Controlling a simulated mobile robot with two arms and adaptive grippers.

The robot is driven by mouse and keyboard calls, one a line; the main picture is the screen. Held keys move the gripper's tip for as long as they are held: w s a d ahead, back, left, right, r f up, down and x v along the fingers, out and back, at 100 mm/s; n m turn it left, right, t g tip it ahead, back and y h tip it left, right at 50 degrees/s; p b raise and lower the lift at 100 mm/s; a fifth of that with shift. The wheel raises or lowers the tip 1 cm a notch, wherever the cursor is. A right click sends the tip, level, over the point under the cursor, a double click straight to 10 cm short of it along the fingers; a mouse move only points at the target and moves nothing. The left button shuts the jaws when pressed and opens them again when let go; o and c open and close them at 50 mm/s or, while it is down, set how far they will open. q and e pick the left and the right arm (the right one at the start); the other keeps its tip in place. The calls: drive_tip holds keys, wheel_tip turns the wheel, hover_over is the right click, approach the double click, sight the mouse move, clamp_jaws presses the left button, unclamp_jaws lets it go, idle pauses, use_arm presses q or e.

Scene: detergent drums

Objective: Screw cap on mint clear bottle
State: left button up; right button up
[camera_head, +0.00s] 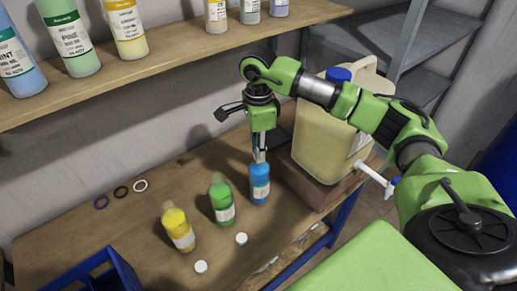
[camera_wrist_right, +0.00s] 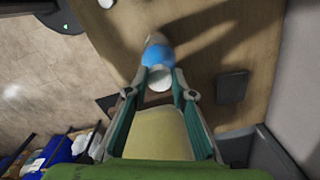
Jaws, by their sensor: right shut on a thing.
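A small blue bottle (camera_head: 260,185) with a white label stands upright on the wooden table, left of the big jerrycan; I take it for the mint clear bottle. My right gripper (camera_head: 259,155) points down right above its neck. In the right wrist view, the fingertips (camera_wrist_right: 159,82) are shut on a white cap (camera_wrist_right: 160,80), with the blue bottle (camera_wrist_right: 158,54) just beyond. The fingers hide the bottle's neck, so I cannot tell whether the cap is threaded on. My left gripper is not in view.
A green bottle (camera_head: 221,201) and a yellow bottle (camera_head: 178,230) stand to the left. Loose white caps (camera_head: 241,239) lie in front. A beige jerrycan (camera_head: 325,120) with a tap stands close right. A blue crate (camera_head: 95,277) is at lower left; drums line the shelf (camera_head: 170,55).

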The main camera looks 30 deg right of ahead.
drive_tip(key=shift+f+m, duration=0.1)
drive_tip(key=shift+m, duration=0.6)
drive_tip(key=m, duration=0.5)
drive_tip(key=shift+m, duration=0.3)
drive_tip(key=o, duration=0.5)
drive_tip(key=shift+w, duration=0.1)
drive_tip(key=shift+d, duration=0.1)
drive_tip(key=n+b, duration=0.1)
drive_tip(key=n, duration=0.2)
drive_tip(key=shift+r+n+b, duration=0.2)
drive_tip(key=shift+n+b, duration=0.35)
drive_tip(key=shift+n, duration=0.85)
